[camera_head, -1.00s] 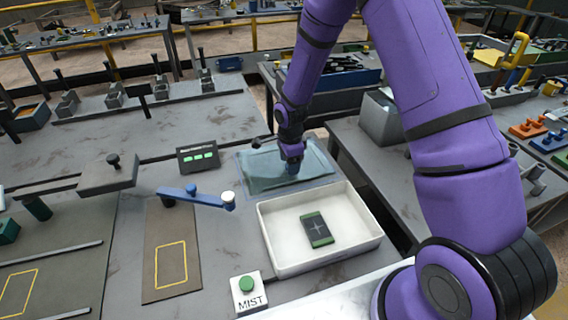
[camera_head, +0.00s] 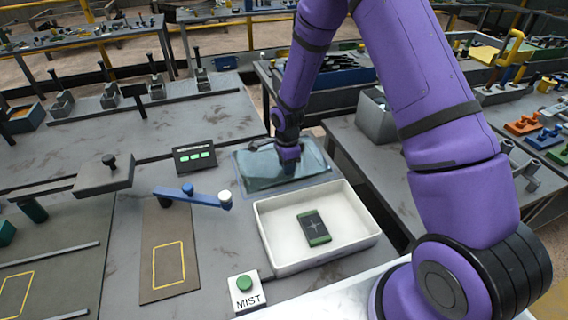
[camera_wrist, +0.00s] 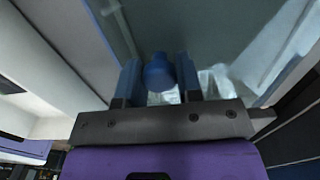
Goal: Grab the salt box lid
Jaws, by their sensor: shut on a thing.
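The salt box lid (camera_head: 258,176) looks like a clear, bluish, see-through cover behind the white tray. It fills much of the upper wrist view (camera_wrist: 225,35), where pale shapes show through it. A round blue knob (camera_wrist: 159,70) stands on it between my two blue fingers. My gripper (camera_head: 288,157) is over the lid in the head view, and its fingers (camera_wrist: 160,82) are shut on the knob. The arm's end hides the knob in the head view. I cannot tell whether the lid is raised.
A white tray (camera_head: 268,238) holds a green-and-black device (camera_head: 314,227) in front of the lid. A MIST box with a green button (camera_head: 245,284) is at the front. A blue lever (camera_head: 192,195) and a display with green lights (camera_head: 195,157) stand to the left.

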